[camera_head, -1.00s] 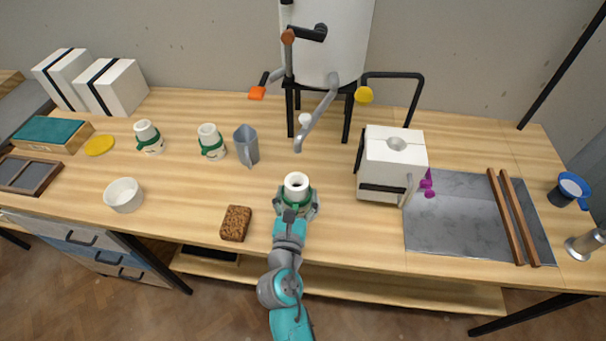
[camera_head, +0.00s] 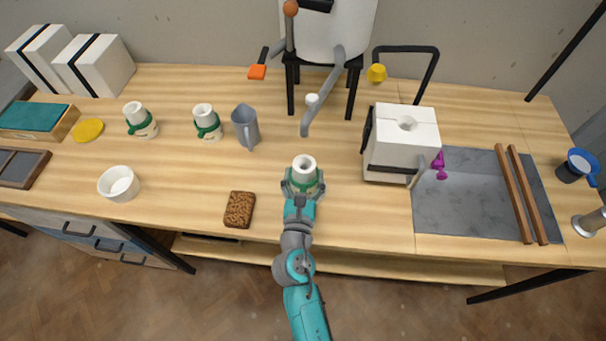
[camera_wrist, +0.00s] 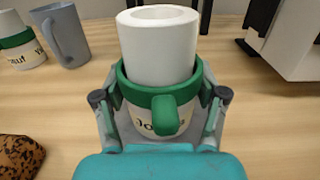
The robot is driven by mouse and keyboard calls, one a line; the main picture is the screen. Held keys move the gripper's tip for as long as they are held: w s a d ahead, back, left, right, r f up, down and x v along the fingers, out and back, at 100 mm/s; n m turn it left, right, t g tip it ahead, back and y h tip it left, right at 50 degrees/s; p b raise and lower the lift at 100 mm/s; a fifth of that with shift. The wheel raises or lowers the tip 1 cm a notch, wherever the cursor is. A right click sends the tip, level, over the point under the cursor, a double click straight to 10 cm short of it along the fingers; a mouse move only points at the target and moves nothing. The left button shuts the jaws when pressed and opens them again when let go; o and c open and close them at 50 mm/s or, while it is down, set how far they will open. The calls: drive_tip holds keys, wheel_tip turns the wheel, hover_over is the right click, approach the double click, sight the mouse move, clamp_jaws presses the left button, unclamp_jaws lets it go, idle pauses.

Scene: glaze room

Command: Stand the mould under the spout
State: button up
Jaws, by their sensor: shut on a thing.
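The held mould (camera_head: 304,166) is a white cylinder with a narrower neck, a round hole in its top, a green band and dark lettering. It is upright at the front middle of the table. My gripper (camera_head: 304,188) is shut around its lower, banded part. The wrist view shows the mould (camera_wrist: 160,45) between the two fingers (camera_wrist: 160,97); its base is hidden, so I cannot tell whether it touches the table. The grey spout pipe (camera_head: 322,92) curves down from the white tank (camera_head: 330,38) behind, its lower end beyond the mould and apart from it.
Two similar banded moulds (camera_head: 140,121) (camera_head: 207,123) and a grey jug (camera_head: 245,127) stand back left. A brown sponge (camera_head: 239,210) lies left of my gripper. A white block (camera_head: 402,145) with a funnel hole stands right. The wood between mould and spout is clear.

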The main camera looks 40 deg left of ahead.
drive_tip(key=o, duration=1.3)
drive_tip(key=shift+s+d+r, duration=0.1)
drive_tip(key=shift+s, duration=0.1)
drive_tip(key=v, duration=1.1)
drive_tip(key=shift+s+d, duration=0.15)
drive_tip(key=shift+s, duration=0.1)
